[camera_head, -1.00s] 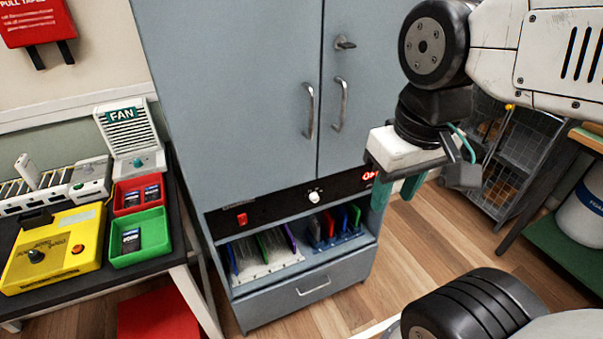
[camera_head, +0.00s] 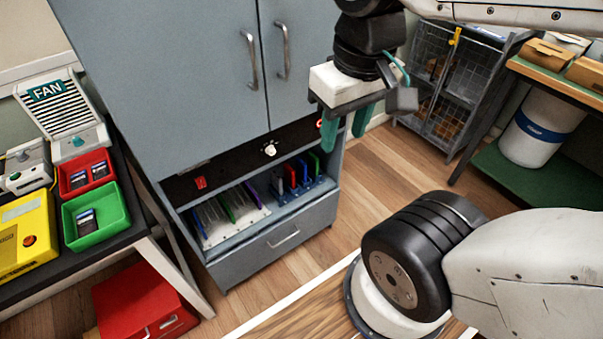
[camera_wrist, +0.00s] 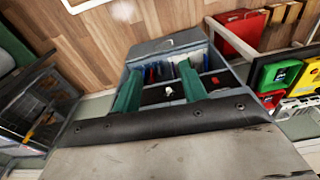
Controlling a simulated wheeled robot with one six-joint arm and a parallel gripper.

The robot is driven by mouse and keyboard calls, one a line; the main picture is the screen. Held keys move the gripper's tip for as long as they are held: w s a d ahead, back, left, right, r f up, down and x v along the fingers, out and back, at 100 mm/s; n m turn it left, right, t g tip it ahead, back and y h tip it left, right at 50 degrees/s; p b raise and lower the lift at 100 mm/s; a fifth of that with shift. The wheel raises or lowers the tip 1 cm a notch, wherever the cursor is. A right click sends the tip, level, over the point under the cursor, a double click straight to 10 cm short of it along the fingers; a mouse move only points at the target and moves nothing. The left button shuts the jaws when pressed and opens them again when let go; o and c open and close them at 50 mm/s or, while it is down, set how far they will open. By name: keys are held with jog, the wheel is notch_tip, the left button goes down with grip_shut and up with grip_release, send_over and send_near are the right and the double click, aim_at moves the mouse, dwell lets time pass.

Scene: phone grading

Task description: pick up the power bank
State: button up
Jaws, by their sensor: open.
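No thing can be made out for certain as the power bank. Upright coloured slabs stand in a blue rack (camera_head: 300,189) and a white rack (camera_head: 232,222) on the cabinet's open shelf; they are too small to identify. A small dark item (camera_head: 86,221) lies in the green bin (camera_head: 112,233), and similar ones lie in the red bin (camera_head: 72,192). My gripper (camera_head: 346,128) is open and empty, in the air in front of the cabinet, with its green fingers apart. In the wrist view, the rack shelf lies beyond my gripper (camera_wrist: 160,70).
The grey cabinet (camera_head: 170,80) has a drawer below the shelf. At left, a dark table holds a fan unit (camera_head: 58,115) and a yellow box (camera_head: 25,235). A red toolbox (camera_head: 140,300) stands on the floor. A wire cart (camera_head: 460,85) and a wooden bench stand at right.

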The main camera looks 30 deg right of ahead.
jog(key=w+d+f+m+g, duration=0.1)
jog(key=w+d+f, duration=0.45)
jog(key=f, duration=0.25)
jog(key=w+d+f+g, duration=0.1)
jog(key=w+d+f, duration=0.3)
jog(key=w+f, duration=0.3)
jog(key=w+d+f+m+g, duration=0.1)
jog(key=w+d+f+g, duration=0.1)
jog(key=w+d+f, duration=0.5)
jog(key=n+t, duration=0.3)
jog(key=t, duration=1.3)
send_near(304, 164)
jog(key=w+f, duration=0.2)
jog(key=w, duration=0.1)
jog(key=shift+w+f, duration=0.15)
jog(key=shift+f, duration=0.25)
jog(key=shift+w+r, duration=0.15)
jog(key=shift+w, duration=0.15)
jog(key=x, duration=0.7)
jog(key=shift+w+r, duration=0.25)
jog(key=shift+w, duration=0.05)
grip_shut()
